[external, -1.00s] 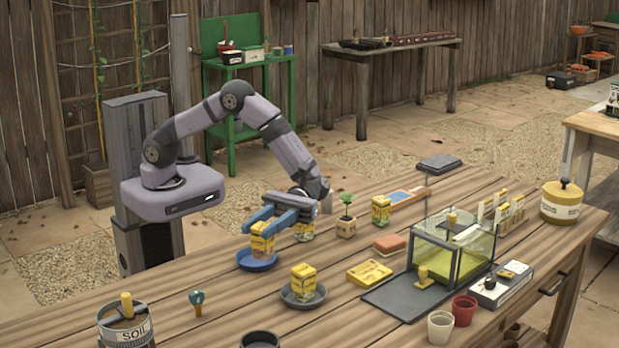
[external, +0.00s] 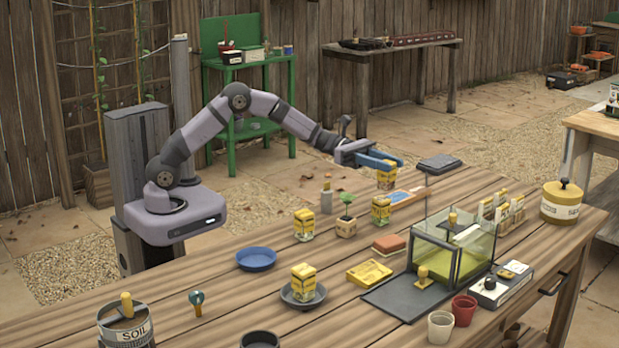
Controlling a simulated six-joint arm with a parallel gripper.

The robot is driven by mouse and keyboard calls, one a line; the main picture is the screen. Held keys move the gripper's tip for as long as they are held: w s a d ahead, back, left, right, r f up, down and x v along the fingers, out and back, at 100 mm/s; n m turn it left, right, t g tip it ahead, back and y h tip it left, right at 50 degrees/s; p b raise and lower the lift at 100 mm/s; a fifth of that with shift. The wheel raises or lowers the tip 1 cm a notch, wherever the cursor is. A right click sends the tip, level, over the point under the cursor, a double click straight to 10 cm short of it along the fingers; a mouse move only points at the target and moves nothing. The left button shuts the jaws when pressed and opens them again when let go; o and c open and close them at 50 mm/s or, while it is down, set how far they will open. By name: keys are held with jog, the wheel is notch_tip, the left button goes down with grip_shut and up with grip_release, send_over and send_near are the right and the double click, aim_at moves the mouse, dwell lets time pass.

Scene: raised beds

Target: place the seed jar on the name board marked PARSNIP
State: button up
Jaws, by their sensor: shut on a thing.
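My gripper (external: 388,163) is shut on a yellow seed jar (external: 387,180) and holds it at the far side of the bench. The jar hangs upright under the blue fingers, its top partly hidden by them. A flat blue-and-white board (external: 402,197) lies on the bench just below and beside the jar; any lettering is too small to read. I cannot tell whether the jar touches it. Similar yellow jars stand near the plant (external: 304,225), right of the plant (external: 381,210) and on a grey saucer (external: 304,283). No PARSNIP marking is readable.
A blue saucer (external: 256,259) is empty. A small potted plant (external: 346,225), a brush (external: 389,244), a yellow packet (external: 369,273) and a glass tank (external: 452,250) stand on the bench (external: 230,300).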

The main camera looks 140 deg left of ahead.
jog(key=s+a+r+n+g+y+b, duration=0.15)
jog(key=s+a+n+y, duration=0.35)
jog(key=s+a, duration=0.55)
jog(key=shift+m+t+y, duration=0.25)
jog(key=shift+m+y, duration=0.15)
jog(key=shift+m, duration=0.2)
jog(key=shift+w+a+f, duration=0.1)
jog(key=shift+w+f, duration=0.05)
jog(key=shift+f, duration=1.5)
jog(key=shift+w+a+f, duration=0.1)
jog(key=shift+w+f, duration=0.1)
jog(key=shift+f, duration=1.45)
jog(key=shift+w+a+f, duration=0.1)
jog(key=shift+w+f, duration=0.05)
jog(key=shift+f, duration=1.5)
jog(key=shift+f, duration=0.15)
jog(key=o, duration=1.1)
jog(key=shift+s+r, duration=0.1)
jog(key=shift+r, duration=0.1)
jog(key=b+v, duration=0.1)
jog(key=v, duration=1)
jog(key=shift+s+d, duration=0.15)
jog(key=shift+s, duration=0.25)
